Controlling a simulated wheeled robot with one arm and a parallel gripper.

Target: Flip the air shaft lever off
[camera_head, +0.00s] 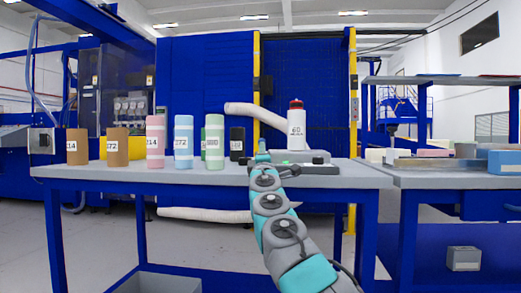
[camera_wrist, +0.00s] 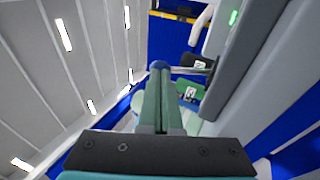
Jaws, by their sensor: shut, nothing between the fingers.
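My gripper (camera_head: 262,147) is raised above the grey table, at the left end of a low grey device (camera_head: 305,160) with green lights. In the wrist view my gripper (camera_wrist: 160,75) is shut and empty, its two green fingers pressed together. A dark blue rounded knob (camera_wrist: 159,64) shows right at the fingertips, with a thin metal rod (camera_wrist: 188,71) running right from it; this looks like the lever. I cannot tell whether the fingers touch it. In the head view the lever is not clearly made out.
Pink (camera_head: 156,148), blue (camera_head: 183,148), green (camera_head: 214,150) and black (camera_head: 237,150) labelled cylinders stand left of my gripper.

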